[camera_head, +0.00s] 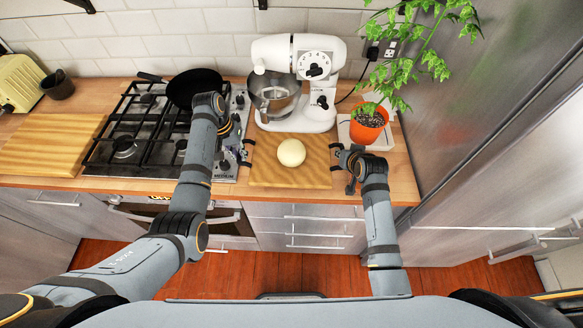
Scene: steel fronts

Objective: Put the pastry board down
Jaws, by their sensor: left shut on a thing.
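The pastry board (268,174), a light striped wooden board, is level in front of the stand mixer. A pale round ball of dough (291,153) sits near its middle. My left gripper (245,153) is at the board's left edge and is shut on it. My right gripper (336,155) is at the board's right edge, its fingers small and partly hidden by its own wrist, so its hold is unclear. I cannot tell whether the board touches the counter or is just above it.
The white stand mixer (270,54) stands behind the board. A gas hob (125,147) with a black pan (194,88) is to the left. A potted plant (368,130) stands close to the right. Another wooden board (48,148) lies far left. The counter's front edge is near.

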